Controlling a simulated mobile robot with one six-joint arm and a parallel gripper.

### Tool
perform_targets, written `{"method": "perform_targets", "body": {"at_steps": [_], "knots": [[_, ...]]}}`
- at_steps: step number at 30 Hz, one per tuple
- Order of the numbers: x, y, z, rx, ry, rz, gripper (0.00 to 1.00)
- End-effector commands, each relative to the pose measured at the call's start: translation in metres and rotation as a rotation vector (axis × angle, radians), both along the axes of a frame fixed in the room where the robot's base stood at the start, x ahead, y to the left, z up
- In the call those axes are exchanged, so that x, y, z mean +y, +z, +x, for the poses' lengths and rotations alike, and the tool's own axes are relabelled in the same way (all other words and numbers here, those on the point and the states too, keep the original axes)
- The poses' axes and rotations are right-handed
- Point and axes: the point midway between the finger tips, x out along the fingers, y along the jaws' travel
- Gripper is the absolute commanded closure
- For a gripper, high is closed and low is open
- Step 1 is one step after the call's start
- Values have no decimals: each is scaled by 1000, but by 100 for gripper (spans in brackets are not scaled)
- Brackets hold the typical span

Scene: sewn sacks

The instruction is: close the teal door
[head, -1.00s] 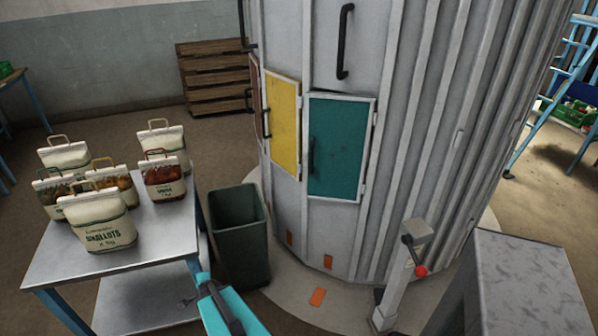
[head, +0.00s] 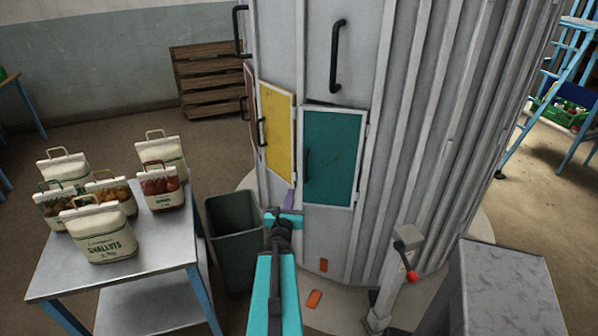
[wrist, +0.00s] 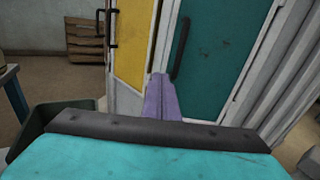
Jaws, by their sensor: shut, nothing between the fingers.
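The teal door (head: 333,158) sits in a white frame on the front of the grey ribbed silo, with hinges on its right and a dark upright handle (head: 307,162) near its left edge. A thin dark gap shows along its top edge; it looks slightly ajar, but how far is hard to tell. It also fills the upper right of the wrist view (wrist: 215,60). My gripper (head: 290,192) has its purple fingers together and empty. In the wrist view the fingertips (wrist: 159,78) appear just left of the door's handle, low by its left edge. I see no clear contact.
A yellow door (head: 277,128) with a dark handle is left of the teal one. A dark green bin (head: 233,245) stands below left. A metal table (head: 160,245) with several sacks is farther left. A post with a red-knobbed lever (head: 405,262) and a grey box (head: 510,290) are right.

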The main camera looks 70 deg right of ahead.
Motion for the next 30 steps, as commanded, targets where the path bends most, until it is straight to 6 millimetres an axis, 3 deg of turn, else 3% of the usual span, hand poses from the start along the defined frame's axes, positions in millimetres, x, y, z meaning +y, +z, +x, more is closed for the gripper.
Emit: {"method": "perform_targets", "body": {"at_steps": [5, 19, 30], "knots": [[-5, 9, -11, -42, -24, -14, 100], [-7, 7, -10, -38, -23, -14, 100], [-20, 4, -8, -40, -25, -15, 100]]}}
